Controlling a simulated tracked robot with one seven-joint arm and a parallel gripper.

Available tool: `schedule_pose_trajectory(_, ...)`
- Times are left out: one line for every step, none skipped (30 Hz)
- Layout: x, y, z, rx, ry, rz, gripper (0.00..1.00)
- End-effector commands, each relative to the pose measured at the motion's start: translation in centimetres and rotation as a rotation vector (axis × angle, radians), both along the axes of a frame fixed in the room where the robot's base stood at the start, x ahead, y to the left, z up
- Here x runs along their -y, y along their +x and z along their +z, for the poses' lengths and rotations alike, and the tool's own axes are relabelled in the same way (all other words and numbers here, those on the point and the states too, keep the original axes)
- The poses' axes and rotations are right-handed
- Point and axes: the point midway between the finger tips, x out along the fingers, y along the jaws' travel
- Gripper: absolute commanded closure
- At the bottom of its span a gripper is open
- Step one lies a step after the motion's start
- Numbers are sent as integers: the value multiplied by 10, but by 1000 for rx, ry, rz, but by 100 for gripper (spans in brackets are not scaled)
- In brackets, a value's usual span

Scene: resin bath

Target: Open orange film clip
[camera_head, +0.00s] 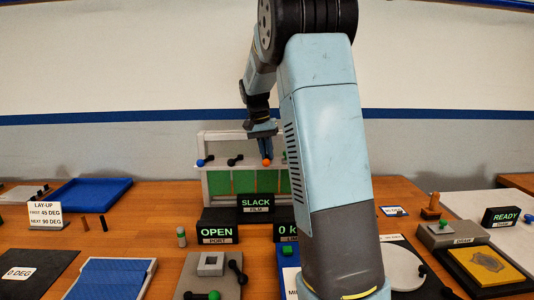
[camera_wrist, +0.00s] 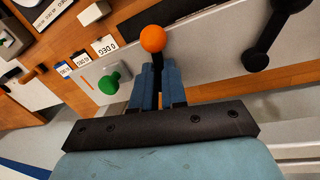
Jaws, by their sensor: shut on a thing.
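The orange film clip (camera_head: 267,162) shows as an orange ball on the front of the upright grey frame (camera_head: 212,185) in the head view. In the wrist view the orange ball (camera_wrist: 153,38) sits just beyond my fingertips, on a dark stem between them. My gripper (camera_head: 266,153) reaches down to the clip from above. In the wrist view my gripper (camera_wrist: 158,75) is shut on the clip's stem. The clip's base is hidden by the fingers.
A blue-ended clip (camera_head: 201,162) and a black clip (camera_head: 235,160) are left of the orange one. A green knob (camera_wrist: 112,82) and a black lever (camera_wrist: 268,38) flank my fingers. Signs reading SLACK (camera_head: 256,203) and OPEN (camera_head: 218,230) stand in front. A blue tray (camera_head: 90,194) lies left.

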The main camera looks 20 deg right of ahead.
Motion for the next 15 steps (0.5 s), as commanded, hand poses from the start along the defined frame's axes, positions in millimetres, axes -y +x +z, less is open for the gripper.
schedule_pose_trajectory(-2,1,0,2,2,-7,100)
schedule_pose_trajectory(-2,1,0,2,2,-12,100)
schedule_pose_trajectory(-3,2,0,2,2,-18,100)
schedule_pose_trajectory(-3,2,0,2,2,-22,100)
schedule_pose_trajectory(-3,2,0,3,2,-25,100)
schedule_pose_trajectory(-3,2,0,2,2,-27,100)
schedule_pose_trajectory(-3,2,0,2,2,-28,100)
schedule_pose_trajectory(-3,2,0,3,3,-29,100)
schedule_pose_trajectory(-3,2,0,2,3,-30,100)
schedule_pose_trajectory(-3,2,0,2,3,-30,100)
schedule_pose_trajectory(-3,2,0,2,3,-30,100)
schedule_pose_trajectory(-3,2,0,3,3,-29,100)
schedule_pose_trajectory(-3,2,0,3,3,-29,100)
schedule_pose_trajectory(-3,2,0,3,3,-29,100)
schedule_pose_trajectory(-3,2,0,3,3,-29,100)
